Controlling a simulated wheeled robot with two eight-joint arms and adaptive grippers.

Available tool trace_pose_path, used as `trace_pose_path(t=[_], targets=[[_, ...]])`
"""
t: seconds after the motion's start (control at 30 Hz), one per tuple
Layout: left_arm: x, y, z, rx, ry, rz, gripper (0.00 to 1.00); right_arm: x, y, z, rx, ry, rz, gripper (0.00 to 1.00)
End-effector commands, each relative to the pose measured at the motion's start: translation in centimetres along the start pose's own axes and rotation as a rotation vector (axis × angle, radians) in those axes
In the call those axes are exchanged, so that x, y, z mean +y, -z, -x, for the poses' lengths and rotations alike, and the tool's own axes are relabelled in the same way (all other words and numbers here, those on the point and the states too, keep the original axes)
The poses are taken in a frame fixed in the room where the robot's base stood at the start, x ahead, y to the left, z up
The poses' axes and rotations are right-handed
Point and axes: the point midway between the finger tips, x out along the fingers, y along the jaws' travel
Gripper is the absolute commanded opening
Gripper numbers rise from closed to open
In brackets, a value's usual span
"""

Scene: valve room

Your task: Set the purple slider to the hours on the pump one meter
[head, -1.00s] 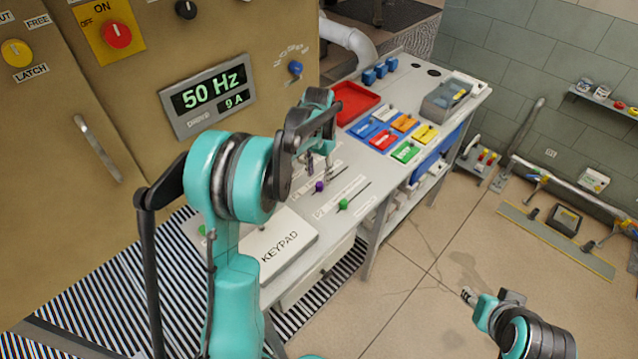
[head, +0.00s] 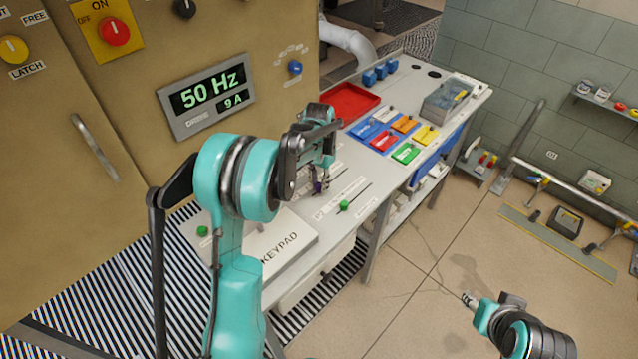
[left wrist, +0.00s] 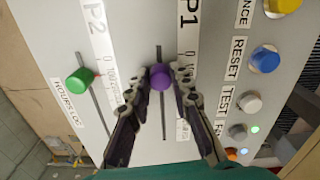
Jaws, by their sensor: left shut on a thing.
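The purple slider knob (left wrist: 160,77) sits on a dark slot beside a scale labelled P1 in the left wrist view. My left gripper (left wrist: 160,84) is shut on it, one finger at each side. In the head view, my left gripper (head: 320,186) is over the desk panel and mostly hides the purple knob. The green slider (left wrist: 80,79) stands on the parallel slot by the P2 scale; it also shows in the head view (head: 343,206). My right gripper (head: 468,299) is over the floor at lower right; its jaw state is unclear. The pump one meter is not identifiable.
A display (head: 208,96) reads 50 Hz and 9 A on the cabinet. A keypad box (head: 282,248) lies beside the sliders. A red tray (head: 350,103) and coloured blocks lie farther along the desk. Yellow, blue and white buttons (left wrist: 264,59) line the panel near the purple slot.

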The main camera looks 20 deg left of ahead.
Motion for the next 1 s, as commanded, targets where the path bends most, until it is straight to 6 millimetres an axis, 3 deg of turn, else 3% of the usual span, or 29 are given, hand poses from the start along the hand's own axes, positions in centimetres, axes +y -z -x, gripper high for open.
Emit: trace_pose_path(t=[0.13,0.3,0.5,0.67,0.97,1.0], targets=[[0.4,2.3,0.1,0.001,0.0,-0.003,0.0,0.0,0.1,0.2,0.0,0.0,0.0,0.4],[1.1,7.2,0.1,0.001,0.0,-0.004,0.0,0.0,0.5,0.7,0.0,0.0,0.0,0.4],[1.8,11.4,0.1,0.001,0.001,-0.002,0.0,0.0,0.9,1.2,0.0,0.0,0.0,0.4],[2.0,12.7,0.1,0.001,0.001,0.001,0.0,0.0,0.9,1.3,0.0,0.0,0.0,0.4],[2.0,12.9,0.1,0.005,0.001,0.0,0.0,0.0,0.9,1.3,0.0,0.0,0.0,0.4],[2.0,12.9,0.1,0.006,0.001,0.0,0.29,0.0,0.9,1.3,0.0,0.0,0.0,0.4]])
